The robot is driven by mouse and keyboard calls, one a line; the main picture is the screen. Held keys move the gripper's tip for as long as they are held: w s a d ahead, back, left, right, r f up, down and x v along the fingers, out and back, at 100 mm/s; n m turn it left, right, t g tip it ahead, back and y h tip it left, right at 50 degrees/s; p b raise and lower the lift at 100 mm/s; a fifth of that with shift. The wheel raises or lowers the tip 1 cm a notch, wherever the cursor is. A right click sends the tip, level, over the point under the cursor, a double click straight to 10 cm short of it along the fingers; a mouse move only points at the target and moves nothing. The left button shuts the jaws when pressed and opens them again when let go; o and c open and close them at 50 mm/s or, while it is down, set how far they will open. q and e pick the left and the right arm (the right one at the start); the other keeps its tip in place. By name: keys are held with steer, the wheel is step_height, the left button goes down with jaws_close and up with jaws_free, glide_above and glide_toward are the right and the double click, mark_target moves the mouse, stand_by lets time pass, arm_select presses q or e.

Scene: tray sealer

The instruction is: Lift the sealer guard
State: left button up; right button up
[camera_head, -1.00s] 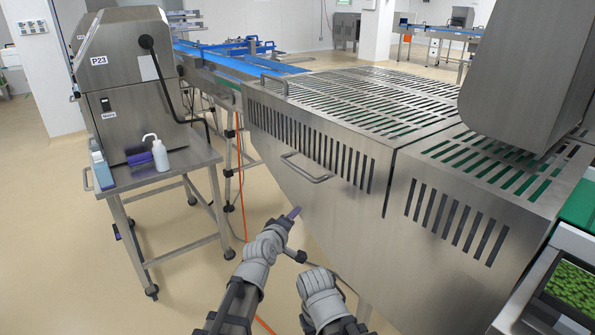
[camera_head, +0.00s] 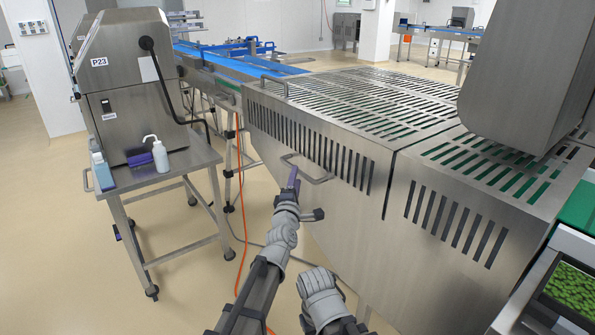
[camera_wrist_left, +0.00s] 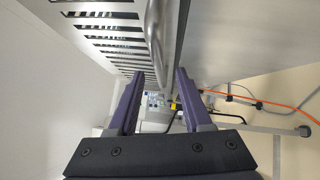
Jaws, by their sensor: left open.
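The sealer guard (camera_head: 345,215) is a large stainless steel cover with slots in its top and upper side, and it is down. A bar handle (camera_head: 322,181) sticks out from its near side face. My left gripper (camera_head: 293,176) is at the left part of this handle, with its purple fingers overlapping it in the head view. In the left wrist view, the left gripper (camera_wrist_left: 158,72) is open, and the handle (camera_wrist_left: 155,40) lies ahead, lined up with the gap between the fingers. Contact cannot be made out. My right arm is low in the head view; its fingers do not show.
A steel side table (camera_head: 165,172) on the left holds a labelled machine (camera_head: 125,90), a white bottle (camera_head: 160,155) and a blue bottle (camera_head: 102,172). An orange hose (camera_head: 242,225) runs down to the floor. A tray of green produce (camera_head: 574,288) is at the right edge.

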arm_select(q)
steer(key=w, duration=0.4)
steer(key=shift+w+d+r, duration=0.1)
steer(key=shift+d+r, duration=0.2)
steer(key=shift+c, duration=0.3)
jaws_close()
stand_by(0.8)
